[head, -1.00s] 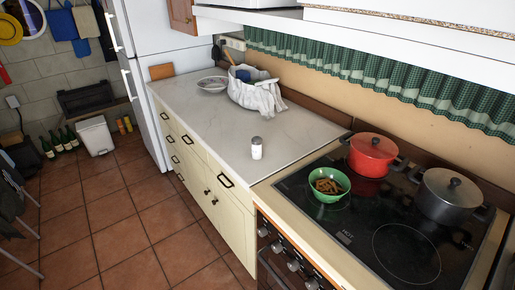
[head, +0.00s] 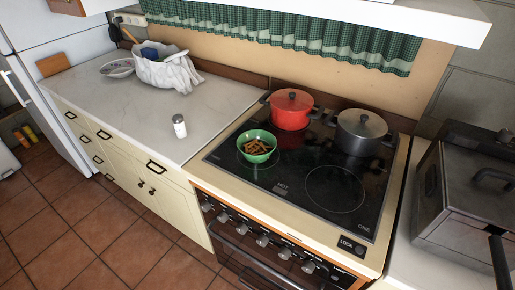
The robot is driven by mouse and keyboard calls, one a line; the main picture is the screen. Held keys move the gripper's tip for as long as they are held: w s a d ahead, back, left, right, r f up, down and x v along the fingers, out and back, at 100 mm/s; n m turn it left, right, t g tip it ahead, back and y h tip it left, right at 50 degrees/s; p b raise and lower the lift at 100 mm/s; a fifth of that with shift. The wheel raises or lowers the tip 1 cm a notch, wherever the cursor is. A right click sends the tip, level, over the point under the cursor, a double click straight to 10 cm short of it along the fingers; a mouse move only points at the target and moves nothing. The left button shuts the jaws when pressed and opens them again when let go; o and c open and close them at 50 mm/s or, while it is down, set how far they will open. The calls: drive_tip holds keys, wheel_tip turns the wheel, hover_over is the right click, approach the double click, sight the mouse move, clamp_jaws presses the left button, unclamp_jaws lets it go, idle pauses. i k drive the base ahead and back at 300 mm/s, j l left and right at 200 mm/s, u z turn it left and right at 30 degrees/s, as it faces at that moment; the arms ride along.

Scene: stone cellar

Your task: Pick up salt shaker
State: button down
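The salt shaker (head: 180,126) is small and white with a grey top. It stands upright on the pale marble countertop (head: 110,95), near the counter's front edge and left of the stove. Nothing touches it. My gripper is not in view in the head picture.
A green bowl of brown food (head: 257,147), a red pot (head: 291,108) and a grey lidded pot (head: 361,132) stand on the black stovetop (head: 335,190). A white cloth bag (head: 168,74) and a plate (head: 117,68) are farther back. Tiled floor (head: 80,225) is clear in front.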

sight(178, 120)
drive_tip(key=i+j, duration=0.15)
drive_tip(key=j, duration=0.3)
drive_tip(key=i+j, duration=0.15)
drive_tip(key=j, duration=0.3)
drive_tip(key=i+j, duration=0.2)
drive_tip(key=j, duration=0.25)
drive_tip(key=i+j, duration=0.15)
drive_tip(key=j, duration=0.3)
drive_tip(key=i+j, duration=0.15)
drive_tip(key=j, duration=0.3)
drive_tip(key=i+j, duration=0.15)
drive_tip(key=j, duration=0.3)
drive_tip(key=i+j, duration=0.15)
drive_tip(key=j, duration=0.3)
drive_tip(key=i+j, duration=0.2)
drive_tip(key=j, duration=0.25)
drive_tip(key=z, duration=0.05)
